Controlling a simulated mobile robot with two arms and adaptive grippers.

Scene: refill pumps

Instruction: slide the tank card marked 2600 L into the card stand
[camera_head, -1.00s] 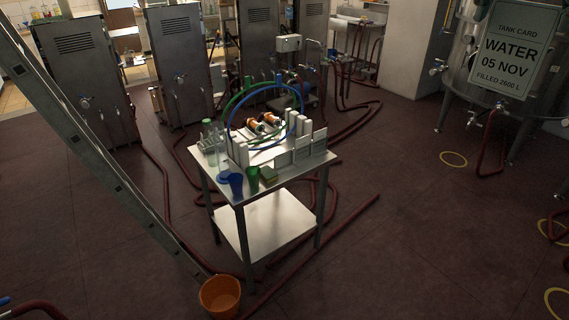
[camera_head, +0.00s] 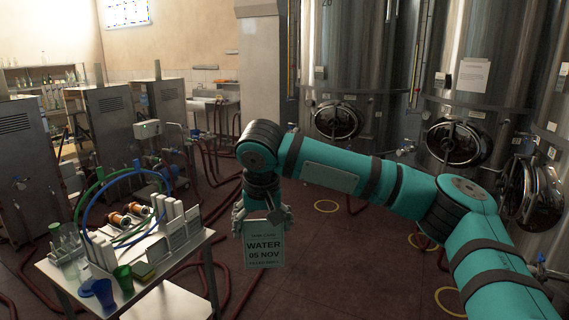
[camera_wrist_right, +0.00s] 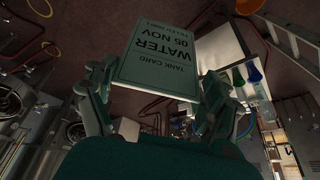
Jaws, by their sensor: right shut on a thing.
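The tank card (camera_head: 264,246) is pale green with dark print reading WATER and 05 NOV; its smallest line is blurred now. My right gripper (camera_head: 263,214) is shut on the card's top edge, and the card hangs below it, upright, right of the table and apart from it. In the right wrist view the card (camera_wrist_right: 160,55) appears upside down between the two fingers (camera_wrist_right: 158,86). Small grey upright panels (camera_head: 178,234) stand at the table's right side; I cannot tell for sure which is the card stand. My left gripper is not in view.
The metal table (camera_head: 190,250) carries blue (camera_head: 103,292) and green cups (camera_head: 124,279), white blocks and hoops of blue and green hose. Steel tanks (camera_head: 355,50) stand behind my arm. Red hoses (camera_head: 222,290) lie on the floor right of the table.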

